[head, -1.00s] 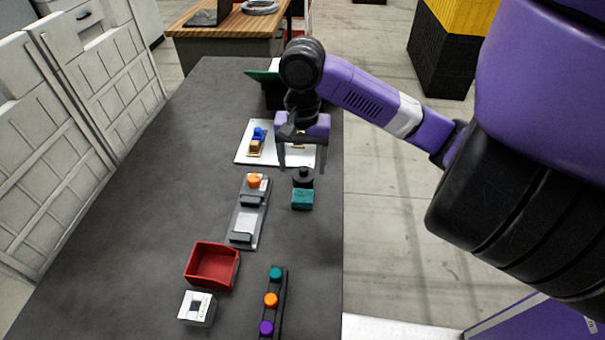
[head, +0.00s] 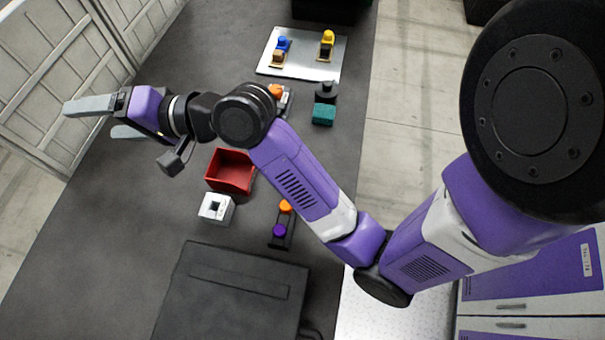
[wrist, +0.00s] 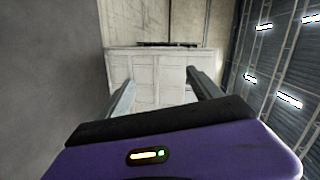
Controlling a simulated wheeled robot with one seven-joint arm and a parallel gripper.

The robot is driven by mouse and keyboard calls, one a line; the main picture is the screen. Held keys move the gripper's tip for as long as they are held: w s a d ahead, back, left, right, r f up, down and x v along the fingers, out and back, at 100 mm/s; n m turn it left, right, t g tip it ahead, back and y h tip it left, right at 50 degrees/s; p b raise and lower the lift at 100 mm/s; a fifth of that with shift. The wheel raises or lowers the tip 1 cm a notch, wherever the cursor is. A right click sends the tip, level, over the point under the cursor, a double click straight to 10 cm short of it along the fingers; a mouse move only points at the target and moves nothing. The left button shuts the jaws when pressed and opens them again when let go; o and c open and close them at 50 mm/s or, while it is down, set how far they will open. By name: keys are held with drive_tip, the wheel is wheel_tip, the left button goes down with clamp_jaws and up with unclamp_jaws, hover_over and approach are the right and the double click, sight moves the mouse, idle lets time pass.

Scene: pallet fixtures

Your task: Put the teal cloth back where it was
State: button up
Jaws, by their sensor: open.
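The teal cloth (head: 323,115) is a small folded block on the dark table, near its right edge in the head view. It sits right in front of a small black object (head: 325,93). My gripper (head: 90,118) is at the left side of the table in the head view, far from the cloth, with its fingers pointing left. It is open and empty. In the wrist view, my gripper (wrist: 160,90) shows its two fingers apart with nothing between them, facing pale panels. The cloth is not in the wrist view.
A white plate (head: 265,68) with blue and yellow-topped pieces lies at the back. A red bin (head: 230,171), a white block (head: 216,208) and a rack (head: 281,242) with orange and purple knobs stand mid-table. A dark flat box (head: 230,315) is nearest. Pale panels (head: 75,60) line the left.

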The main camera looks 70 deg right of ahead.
drive_tip(key=s+a+f+n+h, duration=0.1)
drive_tip(key=s+a+f+h, duration=0.15)
drive_tip(key=s+f, duration=0.45)
drive_tip(key=s+a+f+n+h, duration=0.1)
drive_tip(key=s+a+f+h, duration=0.2)
drive_tip(key=s, duration=0.7)
drive_tip(key=s+f+n, duration=0.1)
drive_tip(key=s, duration=0.2)
drive_tip(key=s+d+f+n+g+y, duration=0.1)
drive_tip(key=s+n, duration=0.1)
drive_tip(key=s, duration=0.2)
drive_tip(key=s+f+n, duration=0.1)
drive_tip(key=s+n, duration=0.1)
drive_tip(key=s, duration=0.2)
drive_tip(key=shift+d, duration=0.2)
drive_tip(key=s+d+r+n+y, duration=0.1)
drive_tip(key=s+d+r+n, duration=0.1)
drive_tip(key=s+n, duration=0.4)
drive_tip(key=shift+s+r, duration=0.25)
drive_tip(key=shift+s, duration=0.4)
drive_tip(key=shift+d+y, duration=0.1)
drive_tip(key=shift+y, duration=0.15)
wheel_tip(320, 180, down, 4)
drive_tip(key=b, duration=0.4)
drive_tip(key=shift+f, duration=0.25)
